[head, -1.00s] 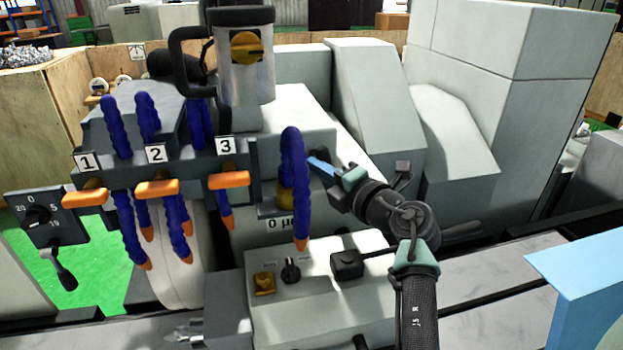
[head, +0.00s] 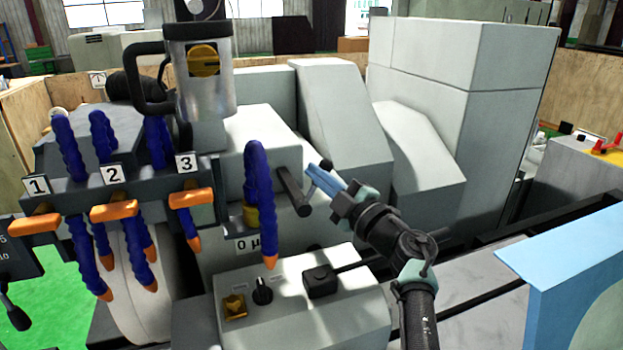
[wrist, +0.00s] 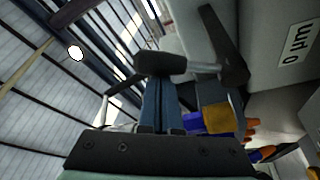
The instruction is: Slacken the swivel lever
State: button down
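The swivel lever shows in the head view as a dark bar (head: 293,192) on the grey machine housing, right of the blue hose. In the wrist view its dark arm (wrist: 226,52) stands at the upper right, with a pale shaft and a black knob (wrist: 160,65) reaching left. My gripper (head: 318,172) has blue fingers just right of the bar. In the wrist view my fingers (wrist: 160,100) lie close together, with their tips at the knob's lower side. I see no part of the lever between them. Whether they touch the knob I cannot tell.
Blue coolant hoses with orange tips (head: 262,200) hang left of the lever. A control box (head: 300,300) with a black knob and yellow switch is below. A light blue panel (head: 575,265) stands at the right. Grey covers (head: 340,120) rise behind.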

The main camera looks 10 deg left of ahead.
jog(key=shift+w+d+f+m, duration=0.1)
jog(key=shift+d+f+m, duration=0.05)
jog(key=shift+m, duration=0.15)
jog(key=shift+d, duration=0.1)
dwell(0.3)
jog(key=b+v, duration=0.1)
jog(key=v, duration=0.6)
jog(key=shift+s, duration=0.2)
